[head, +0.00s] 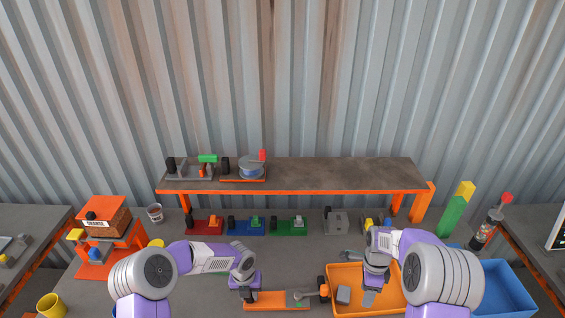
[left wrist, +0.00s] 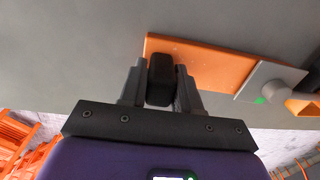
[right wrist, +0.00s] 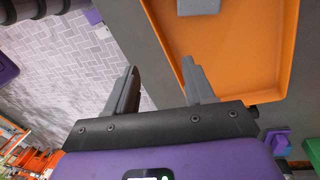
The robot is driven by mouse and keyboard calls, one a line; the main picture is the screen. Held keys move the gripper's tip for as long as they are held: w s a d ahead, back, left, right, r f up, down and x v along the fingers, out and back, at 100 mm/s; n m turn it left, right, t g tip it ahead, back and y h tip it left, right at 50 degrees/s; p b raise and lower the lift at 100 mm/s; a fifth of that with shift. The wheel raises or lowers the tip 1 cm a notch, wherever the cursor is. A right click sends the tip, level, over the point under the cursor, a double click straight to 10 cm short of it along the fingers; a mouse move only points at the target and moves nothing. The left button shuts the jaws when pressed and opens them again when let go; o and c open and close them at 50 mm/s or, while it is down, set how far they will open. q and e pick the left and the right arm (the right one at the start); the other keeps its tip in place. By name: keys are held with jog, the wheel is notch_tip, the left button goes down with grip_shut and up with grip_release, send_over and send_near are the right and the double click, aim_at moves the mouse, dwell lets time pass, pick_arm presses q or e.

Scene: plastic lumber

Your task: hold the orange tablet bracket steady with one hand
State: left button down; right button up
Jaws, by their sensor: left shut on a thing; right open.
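The orange tablet bracket (head: 272,301) lies flat at the front of the workbench, with a grey fitting bearing a green mark at its right part. In the left wrist view the bracket's orange plate (left wrist: 205,62) stretches behind and right of my gripper. My left gripper (head: 247,293) is at the bracket's left end. In its wrist view the left gripper (left wrist: 160,80) is shut on the black block of the bracket, one finger on each side. My right gripper (head: 369,298) is open and empty over the orange tray; its fingers (right wrist: 160,85) show spread apart.
The orange tray (head: 345,270) holds a grey block (head: 343,295). A blue bin (head: 510,285) stands to its right. Red (head: 205,227), blue and green fixtures line the bench below a raised shelf (head: 330,172). A yellow cup (head: 50,306) is at the left.

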aim_at(325, 287)
jog(key=w+a+r+n+t, duration=0.1)
jog(key=w+a+r+n, duration=0.15)
jog(key=a, duration=0.35)
jog(key=w+a+r+n+t, duration=0.1)
jog(key=w+a+r, duration=0.1)
jog(key=a+r, duration=0.3)
jog(key=f, duration=0.8)
jog(key=a+f, duration=0.1)
jog(key=f, duration=0.3)
jog(key=shift+f, duration=0.35)
jog(key=shift+d, duration=0.1)
